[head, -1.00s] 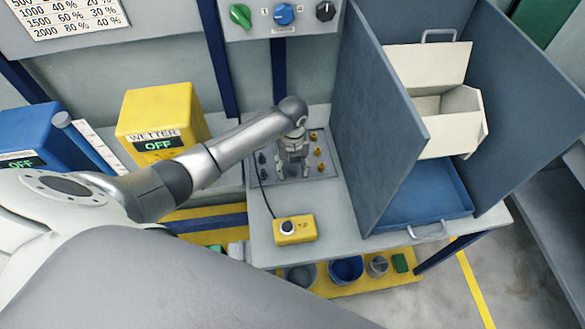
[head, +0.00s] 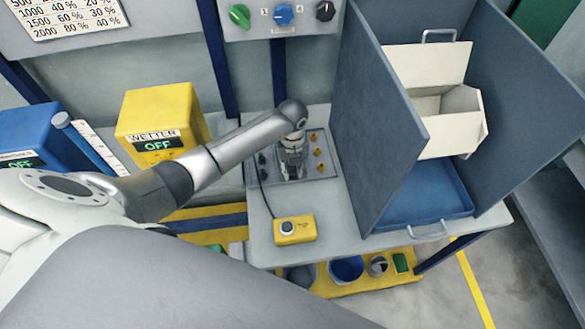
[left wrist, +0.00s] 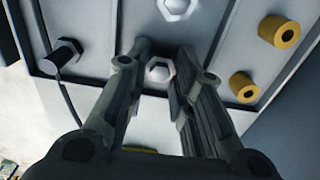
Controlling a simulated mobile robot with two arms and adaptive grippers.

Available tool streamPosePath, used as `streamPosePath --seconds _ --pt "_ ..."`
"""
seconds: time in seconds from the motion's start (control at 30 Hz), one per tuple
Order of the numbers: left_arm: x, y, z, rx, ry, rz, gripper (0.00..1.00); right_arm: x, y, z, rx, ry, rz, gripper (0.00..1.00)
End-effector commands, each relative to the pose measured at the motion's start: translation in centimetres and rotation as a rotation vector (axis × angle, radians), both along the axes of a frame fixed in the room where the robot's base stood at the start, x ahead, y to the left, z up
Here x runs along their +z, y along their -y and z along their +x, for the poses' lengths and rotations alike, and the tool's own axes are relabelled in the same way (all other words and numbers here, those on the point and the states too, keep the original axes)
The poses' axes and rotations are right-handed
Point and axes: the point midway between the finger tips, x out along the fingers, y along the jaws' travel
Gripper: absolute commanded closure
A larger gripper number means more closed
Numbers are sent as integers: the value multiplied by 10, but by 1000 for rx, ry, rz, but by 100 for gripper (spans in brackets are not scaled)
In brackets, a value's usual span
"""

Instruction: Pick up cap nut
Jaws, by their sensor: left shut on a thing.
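My left gripper (head: 291,172) points down over the grey parts tray (head: 320,178) on the table. In the left wrist view its two dark fingers (left wrist: 164,62) stand on either side of a silver cap nut (left wrist: 160,71) with a hex base and domed top, and the gripper is shut on it. Any lift off the tray cannot be made out. Another cap nut (left wrist: 177,8) sits farther off, at the top edge of that view. In the head view the gripper hides the cap nuts. My right gripper is not in view.
Brass bushings (left wrist: 279,31) stand right of the gripper and a black bolt (left wrist: 64,55) left. A yellow button box (head: 295,230) with a cable is in front. A tall grey partition (head: 378,120) rises close on the right, with a white bin (head: 450,132) and blue tray (head: 430,193) beyond.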

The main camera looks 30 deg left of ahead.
Motion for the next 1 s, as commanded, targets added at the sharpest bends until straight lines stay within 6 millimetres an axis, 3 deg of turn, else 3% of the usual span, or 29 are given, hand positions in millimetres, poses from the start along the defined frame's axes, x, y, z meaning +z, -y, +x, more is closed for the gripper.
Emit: streamPosePath --seconds 0.17,0.37,0.73,1.0 --pt "7 0 1 -2 2 0 100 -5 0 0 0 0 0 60" --pt "32 0 -1 -3 5 1 100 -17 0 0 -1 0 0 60" --pt "91 6 -52 -5 5 2 100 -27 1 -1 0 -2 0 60" --pt "111 12 -101 -4 2 1 100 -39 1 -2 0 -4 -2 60"
